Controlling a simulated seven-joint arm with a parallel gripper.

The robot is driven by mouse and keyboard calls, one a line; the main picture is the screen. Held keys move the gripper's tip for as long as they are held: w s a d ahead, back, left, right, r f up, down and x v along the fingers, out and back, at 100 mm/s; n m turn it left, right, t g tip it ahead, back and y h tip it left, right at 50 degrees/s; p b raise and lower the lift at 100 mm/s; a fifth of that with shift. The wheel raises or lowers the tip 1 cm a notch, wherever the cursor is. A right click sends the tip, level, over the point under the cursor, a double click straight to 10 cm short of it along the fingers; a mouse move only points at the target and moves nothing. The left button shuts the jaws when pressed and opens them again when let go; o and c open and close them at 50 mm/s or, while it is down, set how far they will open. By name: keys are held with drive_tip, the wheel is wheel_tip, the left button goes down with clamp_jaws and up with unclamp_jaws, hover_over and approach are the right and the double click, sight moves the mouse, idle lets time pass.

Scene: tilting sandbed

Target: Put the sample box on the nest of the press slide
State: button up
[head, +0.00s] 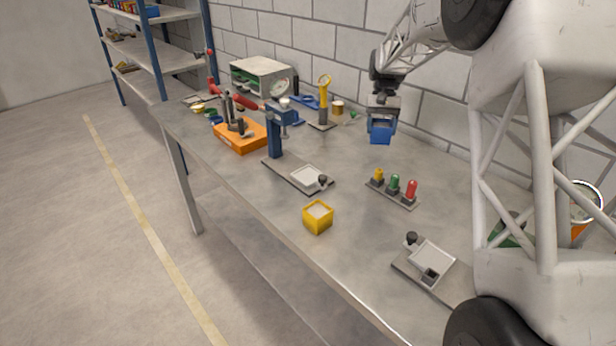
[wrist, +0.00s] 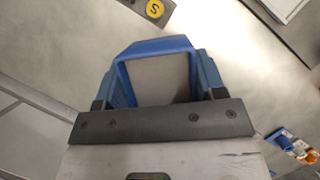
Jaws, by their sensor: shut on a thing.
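A blue open-topped box (head: 381,132) hangs in my gripper (head: 382,118), held above the bench toward the wall. In the wrist view the same box (wrist: 158,46) sits between the two fingers, and its grey inside shows. A second box, yellow (head: 318,217) with a pale top, stands on the bench near the front edge. The blue press (head: 275,133) stands left of the held box, with a dial gauge at its top. Its flat base carries a pale square nest (head: 308,176) with a dark knob, clear of the press column and visibly empty.
A yellow, green and red button strip (head: 394,188) lies between the held box and another plate with a pale tray (head: 433,260) at right. An orange block with upright tools (head: 241,136) stands left of the press. Bare bench (head: 350,180) lies between press and buttons.

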drive_tip(key=s+a+m+t+y, duration=0.1)
drive_tip(key=a+m+t, duration=0.3)
drive_tip(key=a+m, duration=0.6)
drive_tip(key=s+a+m+t+y, duration=0.1)
drive_tip(key=s+a+m+t, duration=0.2)
drive_tip(key=a+m, duration=0.8)
drive_tip(key=shift+s+a+f+m+t+y, duration=0.25)
drive_tip(key=shift+s+m+t+y, duration=0.2)
drive_tip(key=shift+m, duration=2.15)
drive_tip(key=shift+f, duration=0.15)
drive_tip(key=shift+f, duration=3)
drive_tip(key=shift+f, duration=1.9)
drive_tip(key=shift+f, duration=0.15)
